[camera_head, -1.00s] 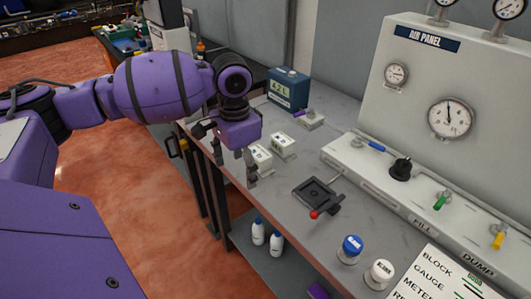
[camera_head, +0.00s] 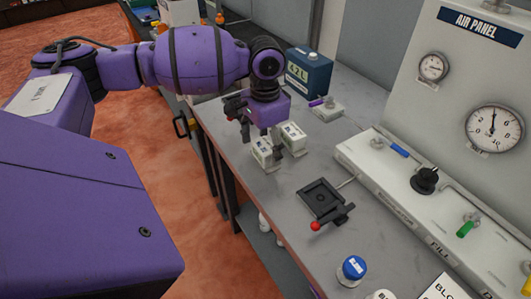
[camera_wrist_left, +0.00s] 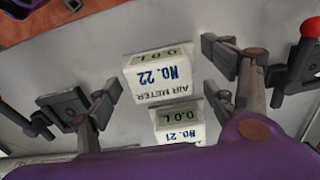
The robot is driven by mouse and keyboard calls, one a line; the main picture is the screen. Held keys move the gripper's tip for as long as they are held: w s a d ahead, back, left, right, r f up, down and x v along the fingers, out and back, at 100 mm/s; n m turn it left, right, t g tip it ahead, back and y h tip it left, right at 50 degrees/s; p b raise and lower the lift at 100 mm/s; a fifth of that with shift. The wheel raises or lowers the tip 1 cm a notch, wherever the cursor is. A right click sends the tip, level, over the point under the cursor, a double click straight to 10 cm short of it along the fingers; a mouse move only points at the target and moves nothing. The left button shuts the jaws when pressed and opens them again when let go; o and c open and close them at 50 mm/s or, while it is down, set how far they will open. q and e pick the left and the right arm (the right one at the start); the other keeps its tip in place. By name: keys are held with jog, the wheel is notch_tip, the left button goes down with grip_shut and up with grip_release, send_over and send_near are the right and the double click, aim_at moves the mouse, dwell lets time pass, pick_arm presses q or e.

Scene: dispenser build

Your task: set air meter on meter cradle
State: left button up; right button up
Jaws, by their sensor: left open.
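Two small white air meters stand side by side on the bench. Meter No. 22 (camera_wrist_left: 158,78) lies between the spread fingers in the left wrist view, and No. 21 (camera_wrist_left: 178,122) is just below it there. In the head view the pair shows as a left box (camera_head: 262,153) and a right box (camera_head: 293,138). My left gripper (camera_head: 261,139) is open over the meters, fingers pointing down, with no meter gripped. The meter cradle appears to be the black square fixture (camera_head: 322,196) with a red-balled lever, nearer and to the right; its plate looks empty. My right gripper is not in view.
The air panel (camera_head: 440,28) and its valve ledge border the bench on the right. A dark blue container (camera_head: 308,72) and a small valve block (camera_head: 327,110) stand behind the meters. A blue-capped bottle (camera_head: 352,268) stands at the front. Bench between meters and cradle is clear.

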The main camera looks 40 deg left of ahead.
pick_arm(q)
jog(key=shift+f, duration=0.75)
jog(key=c, duration=1.7)
jog(key=shift+r, duration=0.2)
